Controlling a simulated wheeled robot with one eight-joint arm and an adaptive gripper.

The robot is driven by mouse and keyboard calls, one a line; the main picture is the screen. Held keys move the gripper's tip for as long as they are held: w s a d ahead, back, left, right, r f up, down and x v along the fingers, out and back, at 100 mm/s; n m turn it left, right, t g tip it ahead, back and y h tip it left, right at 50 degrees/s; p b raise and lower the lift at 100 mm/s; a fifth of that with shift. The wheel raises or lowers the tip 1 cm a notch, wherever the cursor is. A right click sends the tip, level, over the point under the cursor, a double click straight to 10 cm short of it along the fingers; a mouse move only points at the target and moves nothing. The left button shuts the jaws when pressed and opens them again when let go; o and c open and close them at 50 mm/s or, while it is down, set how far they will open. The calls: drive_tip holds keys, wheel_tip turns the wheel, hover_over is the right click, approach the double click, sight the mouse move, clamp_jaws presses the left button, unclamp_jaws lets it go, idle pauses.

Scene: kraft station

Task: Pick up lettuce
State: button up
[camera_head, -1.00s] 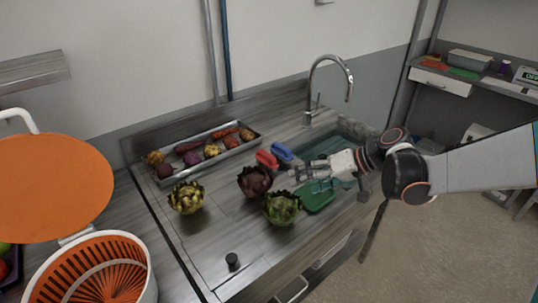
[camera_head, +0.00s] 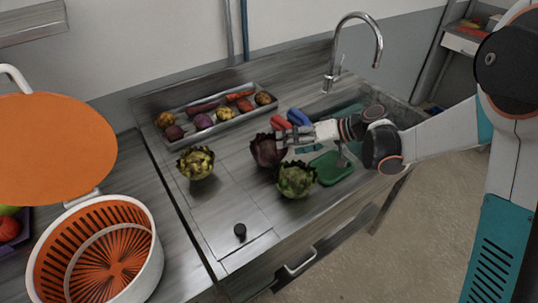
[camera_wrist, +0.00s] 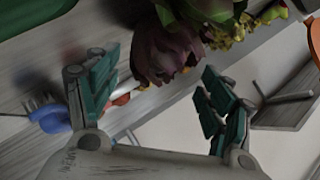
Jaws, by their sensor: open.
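Three leafy heads stand on the steel counter. A dark red-purple head (camera_head: 267,152) is in the middle. A green head (camera_head: 296,180) is at its front right, and a yellow-green head (camera_head: 196,163) is farther left. My gripper (camera_head: 283,138) is open at the right side of the purple head. In the wrist view the purple head (camera_wrist: 165,50) lies just ahead of the gap between my teal-padded fingers (camera_wrist: 160,78). I cannot tell whether the fingers touch it.
A metal tray (camera_head: 247,114) of vegetables stands behind the heads. Red (camera_head: 280,122) and blue (camera_head: 299,117) handled items lie behind my gripper, and a green board (camera_head: 332,170) lies in front. A sink with a faucet (camera_head: 352,18) is at the right. An orange-lidded spinner (camera_head: 140,235) stands left.

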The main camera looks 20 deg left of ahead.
sight(269, 152)
drive_tip(key=b+x, duration=0.2)
drive_tip(key=x, duration=0.3)
drive_tip(key=shift+s+f, duration=0.15)
drive_tip(key=c, duration=0.9)
